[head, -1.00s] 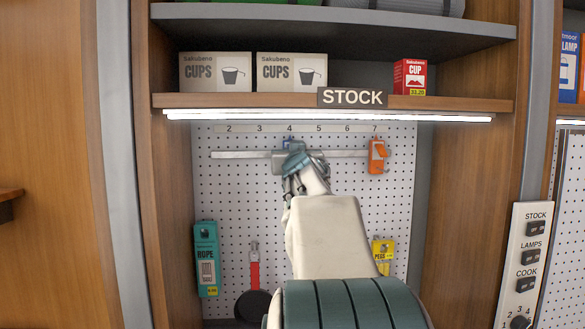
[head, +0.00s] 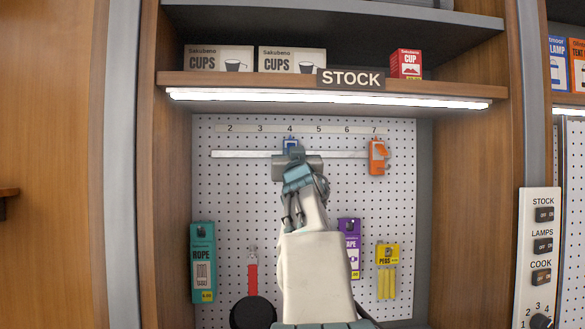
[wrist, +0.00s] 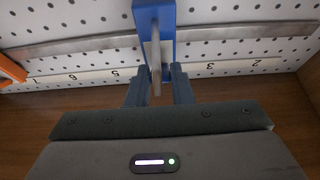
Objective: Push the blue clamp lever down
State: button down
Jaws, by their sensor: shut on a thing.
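The blue clamp (head: 291,144) sits on the metal rail (head: 235,154) under the mark 4, partly hidden behind my gripper. In the wrist view, its blue body (wrist: 154,14) stands upright at the top, and a pale grey lever (wrist: 156,62) sticks out from it towards the camera. My gripper (wrist: 158,88) has one finger on each side of this lever and is shut on it. In the head view my gripper (head: 292,153) covers the lever, so its exact angle cannot be told there.
An orange clamp (head: 377,156) sits on the rail to the right, under 7. Below hang a teal rope pack (head: 203,262), a pan (head: 253,311), a purple pack (head: 350,240) and yellow pegs (head: 387,270). A shelf edge (head: 440,86) with a lit strip juts out above.

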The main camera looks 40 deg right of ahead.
dwell(0.3)
jog(key=c, duration=1.3)
grip_release()
jog(key=b+v, duration=0.6)
jog(key=v, duration=0.7)
jog(key=shift+s+a+f, duration=0.15)
jog(key=shift+s+f, duration=0.1)
jog(key=shift+f, duration=0.05)
